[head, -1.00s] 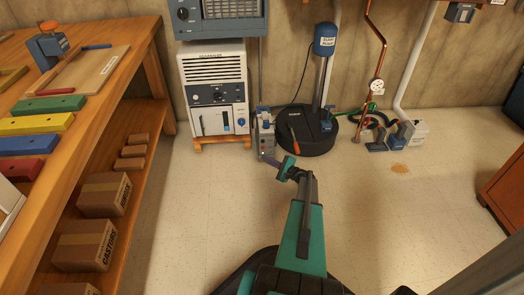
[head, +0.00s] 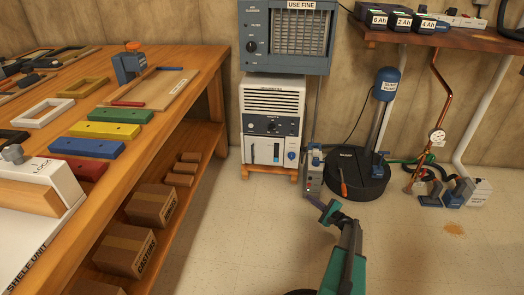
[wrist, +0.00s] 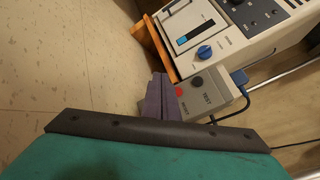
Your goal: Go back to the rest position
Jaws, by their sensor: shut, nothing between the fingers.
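My gripper (head: 309,197) is low over the floor in the head view, in front of the grey test box (head: 314,170). In the wrist view, my gripper's fingers (wrist: 159,96) are shut with nothing between them. They point toward the test box (wrist: 205,92) with its red and dark buttons. The picture does not settle whether they touch it. My teal arm reaches up from the bottom edge of the head view.
A dehumidifier (head: 271,123) stands on a wooden base behind. A black sump lid (head: 355,176) with a blue pump (head: 386,84) is to the right. The workbench (head: 165,110) fills the left. Pale floor (head: 245,240) is clear between.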

